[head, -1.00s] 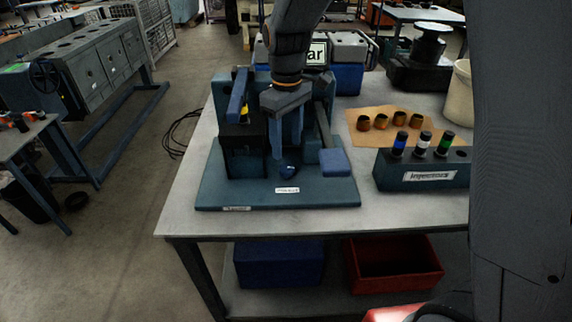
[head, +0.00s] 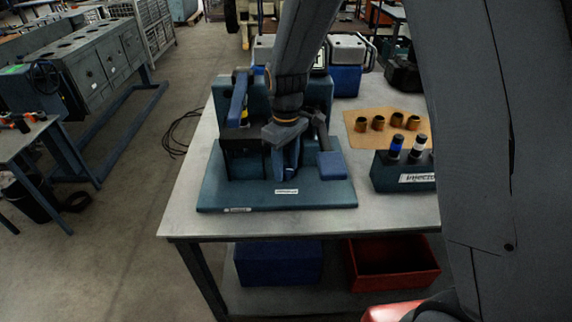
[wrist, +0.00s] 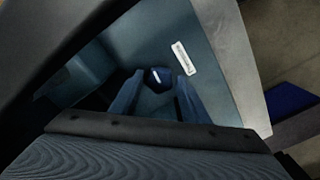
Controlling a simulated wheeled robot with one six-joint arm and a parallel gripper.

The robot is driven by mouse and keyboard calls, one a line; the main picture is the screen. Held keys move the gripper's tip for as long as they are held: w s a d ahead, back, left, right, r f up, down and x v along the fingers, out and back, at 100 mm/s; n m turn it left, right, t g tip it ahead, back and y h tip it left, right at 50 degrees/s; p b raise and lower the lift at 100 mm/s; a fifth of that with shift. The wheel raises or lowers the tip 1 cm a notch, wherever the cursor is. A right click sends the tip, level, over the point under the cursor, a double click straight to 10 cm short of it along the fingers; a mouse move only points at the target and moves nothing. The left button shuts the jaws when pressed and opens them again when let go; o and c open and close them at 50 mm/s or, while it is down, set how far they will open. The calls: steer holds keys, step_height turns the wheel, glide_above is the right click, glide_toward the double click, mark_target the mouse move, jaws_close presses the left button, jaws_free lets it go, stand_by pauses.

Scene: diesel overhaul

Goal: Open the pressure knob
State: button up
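The pressure knob is a small dark blue knob (wrist: 158,77) with a light mark on top, low on the teal test stand (head: 215,195). In the wrist view it shows between the tips of my gripper (wrist: 157,80), one blue finger to each side. The fingers are apart, and I cannot see clear contact with the knob. In the head view my gripper (head: 286,172) points down over the front of the stand, and its fingers hide the knob. A white label (wrist: 183,58) lies on the base beside the knob.
A lever with a blue pad (head: 331,165) stands close to the right of my gripper. A blue-handled part (head: 238,100) stands at the left. An injector rack (head: 400,178) and a tan mat (head: 360,140) with brass-coloured parts are on the table's right.

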mark_target(286, 169)
steer(key=c, duration=0.7)
steer(key=shift+n, duration=0.7)
steer(key=o, duration=1.1)
steer(key=shift+c, duration=0.2)
steer(key=shift+r+b, duration=1.05)
steer(key=shift+r, duration=2.9)
